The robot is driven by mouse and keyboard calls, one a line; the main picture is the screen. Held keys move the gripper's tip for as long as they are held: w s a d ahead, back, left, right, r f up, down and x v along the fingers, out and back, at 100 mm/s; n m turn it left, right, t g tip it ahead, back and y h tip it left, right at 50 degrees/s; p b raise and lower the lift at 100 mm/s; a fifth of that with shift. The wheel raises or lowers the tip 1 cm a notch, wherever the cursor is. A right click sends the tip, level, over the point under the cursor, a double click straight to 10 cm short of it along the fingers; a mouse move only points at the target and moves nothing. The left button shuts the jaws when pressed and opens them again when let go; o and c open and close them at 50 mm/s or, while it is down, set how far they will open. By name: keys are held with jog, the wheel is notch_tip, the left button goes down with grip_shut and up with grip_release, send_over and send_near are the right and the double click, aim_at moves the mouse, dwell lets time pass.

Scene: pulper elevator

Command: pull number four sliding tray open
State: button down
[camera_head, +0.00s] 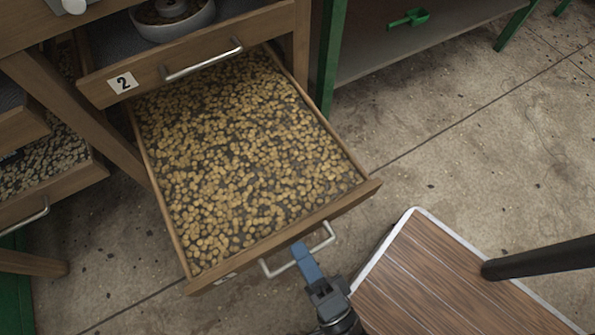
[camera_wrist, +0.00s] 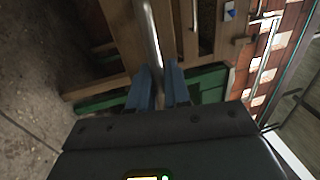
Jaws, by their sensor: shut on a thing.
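A wooden sliding tray (camera_head: 372,187) full of yellowish-brown beans stands far out of the cabinet, below the drawer marked 2. A label on its front shows only as a sliver, so I cannot read its number. Its metal handle (camera_head: 270,271) sits on the front panel. My gripper (camera_head: 301,252) is shut on the handle, near its middle, with blue fingers. In the wrist view a metal bar (camera_wrist: 148,35) runs down to between the fingers of my gripper (camera_wrist: 161,78); my dark gripper body hides the lower part.
Drawer 2 (camera_head: 205,65) stands partly open above, with a white bowl (camera_head: 172,20) in it. Another bean tray (camera_head: 50,192) is at the left. A brown-topped platform (camera_head: 440,275) stands at lower right. A green scoop (camera_head: 409,18) lies on a shelf. Concrete floor (camera_head: 470,150) is clear at right.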

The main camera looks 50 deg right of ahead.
jog(key=c, duration=1.3)
grip_release()
jog(key=v, duration=0.8)
jog(key=shift+w, duration=0.1)
